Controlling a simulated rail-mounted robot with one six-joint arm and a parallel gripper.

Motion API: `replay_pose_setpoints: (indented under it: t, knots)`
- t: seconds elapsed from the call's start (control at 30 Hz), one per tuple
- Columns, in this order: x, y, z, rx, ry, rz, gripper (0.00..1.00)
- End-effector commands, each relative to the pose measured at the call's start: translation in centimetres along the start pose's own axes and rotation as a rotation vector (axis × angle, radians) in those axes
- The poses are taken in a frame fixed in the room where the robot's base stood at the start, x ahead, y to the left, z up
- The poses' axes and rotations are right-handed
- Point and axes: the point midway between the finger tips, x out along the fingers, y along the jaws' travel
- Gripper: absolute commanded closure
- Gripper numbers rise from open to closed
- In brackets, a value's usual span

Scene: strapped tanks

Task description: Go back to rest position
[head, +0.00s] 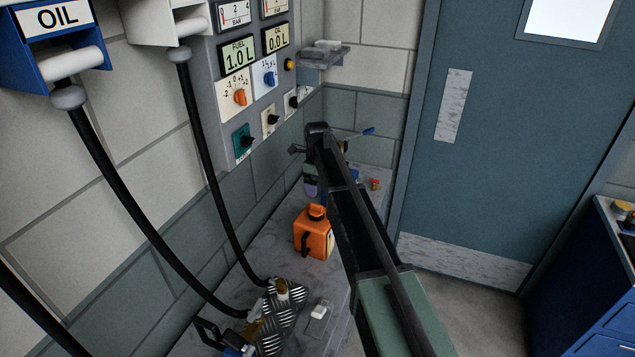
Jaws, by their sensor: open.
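My arm reaches from the bottom right up over the bench, and its far end is beside the control panel. My gripper (297,150) shows small and dark at the left of that end, near the wall. It is open, and I see nothing held in it. The finger detail is too small to make out. The control panel (207,75) on the wall carries gauges, a fuel display of 1.0 L, an oil display of 0.0 L and several knobs. The gripper is below and right of the panel's lower knobs, and I cannot tell the gap.
An orange canister (312,238) stands on the grey bench (262,242) left of my arm. Black hoses hang from the OIL dispenser (60,50) and its neighbour to the bench. A wall shelf (325,57) and blue door (490,150) are behind.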

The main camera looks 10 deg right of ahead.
Motion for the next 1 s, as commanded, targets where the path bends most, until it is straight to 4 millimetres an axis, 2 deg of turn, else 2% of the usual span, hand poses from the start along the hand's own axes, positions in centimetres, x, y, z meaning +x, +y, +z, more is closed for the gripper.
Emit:
replay_pose_setpoints:
  t: [0.27,0.37,0.43,0.47,0.57,0.67,0.7,0.8,0.9,1.0]
  knots:
    - [0.0,0.0,0.0,-0.03,0.0,0.0,0.12]
    - [0.0,0.0,0.0,-0.209,0.0,0.0,0.12]
    - [0.0,1.0,-0.7,-0.45,0.0,0.0,0.12]
    - [0.0,2.0,-1.5,-0.578,0.0,0.0,0.12]
    - [0.4,7.3,-5.4,-1.066,0.0,0.001,0.12]
    - [1.1,14.3,-10.4,-1.567,0.001,0.001,0.12]
    - [1.5,17.5,-12.8,-1.762,0.001,0.001,0.12]
    - [2.4,24.3,-17.7,-2.117,0.001,0.001,0.12]
    - [2.9,28.5,-20.8,-2.216,0.001,0.001,0.12]
    - [3.3,30.2,-22.1,-2.212,0.001,0.001,0.12]
